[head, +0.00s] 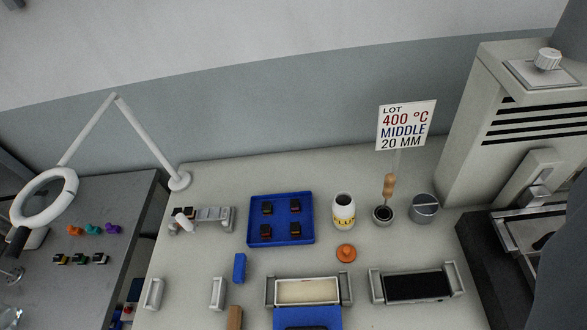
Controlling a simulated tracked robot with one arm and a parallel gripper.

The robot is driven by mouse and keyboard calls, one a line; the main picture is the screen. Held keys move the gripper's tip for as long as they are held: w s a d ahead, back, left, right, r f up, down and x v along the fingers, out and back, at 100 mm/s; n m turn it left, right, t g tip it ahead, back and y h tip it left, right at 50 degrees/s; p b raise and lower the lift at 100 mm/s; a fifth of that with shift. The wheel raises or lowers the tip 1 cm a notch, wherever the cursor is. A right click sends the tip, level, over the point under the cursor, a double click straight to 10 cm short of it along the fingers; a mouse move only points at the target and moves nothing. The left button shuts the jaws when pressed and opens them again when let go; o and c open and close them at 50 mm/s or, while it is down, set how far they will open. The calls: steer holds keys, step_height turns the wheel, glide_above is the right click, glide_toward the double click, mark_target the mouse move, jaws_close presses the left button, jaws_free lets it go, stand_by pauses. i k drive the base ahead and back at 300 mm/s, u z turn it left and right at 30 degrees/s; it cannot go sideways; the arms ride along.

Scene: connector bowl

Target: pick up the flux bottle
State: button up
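The flux bottle (343,212) is a white, rounded bottle with a yellow band of dark lettering, too small to read surely. It stands upright on the pale bench, right of the blue tray, and its top looks dark and open. A small orange cap-like piece (346,253) sits on the bench just in front of it. No gripper fingers show in the head view, so I cannot see where my gripper is relative to the bottle.
Close right of the bottle stand a small pot (383,214) under a sign (405,125) and a grey cup (424,208). Left is a blue tray (281,240) with several dark connectors. In front are two framed trays (307,291) (417,287). A large machine (510,125) stands right.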

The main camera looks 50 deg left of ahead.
mark_target(344, 216)
steer(key=z, duration=0.05)
steer(key=k, duration=1.85)
steer(key=u, duration=0.5)
steer(key=i, duration=1)
steer(key=z, duration=0.05)
